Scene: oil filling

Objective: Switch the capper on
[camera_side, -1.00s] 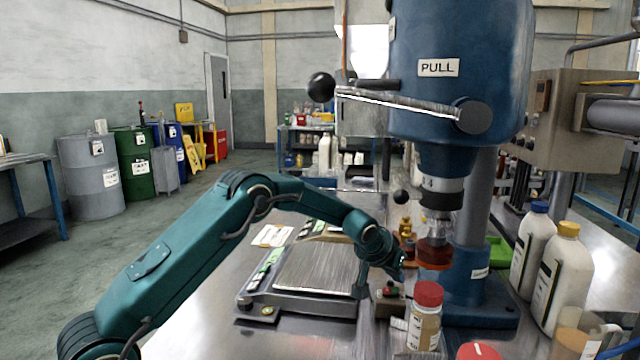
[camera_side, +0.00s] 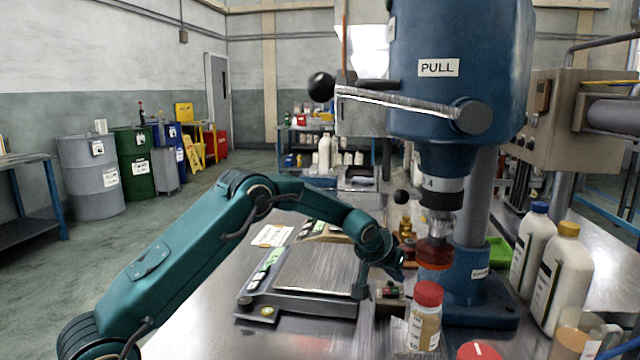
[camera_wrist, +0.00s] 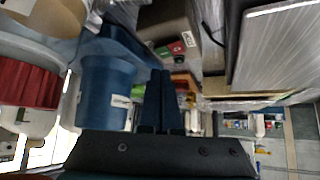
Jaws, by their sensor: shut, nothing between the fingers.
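The capper (camera_side: 455,70) is a tall blue press with a "PULL" label and a ball-ended lever; its blue column also shows in the wrist view (camera_wrist: 107,85). A small switch box (camera_side: 390,305) with a red and a green button stands on the bench at the foot of the capper. In the wrist view the box (camera_wrist: 165,22) is ahead of the fingers, with its buttons (camera_wrist: 172,48) facing me. My gripper (camera_side: 398,272) is shut and empty, just above and behind the box. Its two fingers (camera_wrist: 160,78) lie together, apart from the buttons as far as I can tell.
A red-capped jar (camera_side: 425,318) stands right of the box; its cap is large in the wrist view (camera_wrist: 28,84). A platform scale (camera_side: 310,275) lies left. White bottles (camera_side: 565,275) stand right of the capper. An orange-red chuck (camera_side: 434,252) hangs near my gripper.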

